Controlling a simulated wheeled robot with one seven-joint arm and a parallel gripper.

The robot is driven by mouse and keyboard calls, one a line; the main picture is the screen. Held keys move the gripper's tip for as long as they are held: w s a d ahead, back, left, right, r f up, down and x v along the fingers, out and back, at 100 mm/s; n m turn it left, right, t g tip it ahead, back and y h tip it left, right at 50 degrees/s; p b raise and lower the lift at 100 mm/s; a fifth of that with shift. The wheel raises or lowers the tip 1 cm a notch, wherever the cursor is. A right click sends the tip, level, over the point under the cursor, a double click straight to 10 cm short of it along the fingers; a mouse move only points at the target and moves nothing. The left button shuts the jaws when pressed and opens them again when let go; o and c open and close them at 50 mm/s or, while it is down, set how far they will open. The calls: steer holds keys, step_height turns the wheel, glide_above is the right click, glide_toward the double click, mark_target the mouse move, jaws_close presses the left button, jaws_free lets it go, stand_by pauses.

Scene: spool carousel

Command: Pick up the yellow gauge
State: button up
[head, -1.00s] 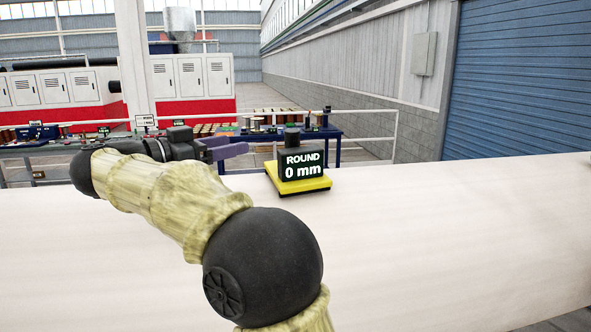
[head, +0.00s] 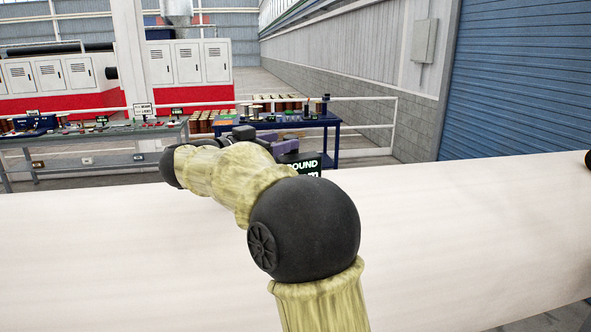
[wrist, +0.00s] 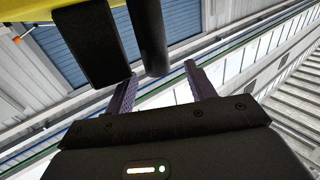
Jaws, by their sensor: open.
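The yellow gauge is mostly hidden behind my arm in the head view. Only part of its black display (head: 309,163), with cut-off white lettering, shows there. In the wrist view its yellow base (wrist: 28,12) is at the top left corner, with the dark display block (wrist: 92,42) and a black round post (wrist: 149,38) beside it. My gripper (wrist: 162,74) is open, its two purple fingers apart. The post's end appears between the fingertips; I cannot tell whether they touch. In the head view the purple fingers (head: 285,144) show just above the display.
A broad pale surface (head: 470,220) spans the foreground, clear to the right of my arm. Behind it are a blue table (head: 337,140) with spools and a grey bench (head: 90,136) with small items. A white railing (head: 370,99) runs behind the blue table.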

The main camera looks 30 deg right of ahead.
mark_target(296, 136)
steer(key=shift+a, duration=0.15)
steer(key=shift+d+r+p, duration=0.25)
steer(key=shift+d+p, duration=0.35)
steer(key=shift+d, duration=0.05)
steer(key=p+x, duration=0.2)
steer(key=x, duration=0.2)
steer(key=shift+s+p, duration=0.1)
steer(key=shift+p, duration=0.25)
steer(key=shift+d, duration=0.1)
steer(key=shift+f, duration=0.1)
steer(key=shift+c, duration=0.2)
jaws_close()
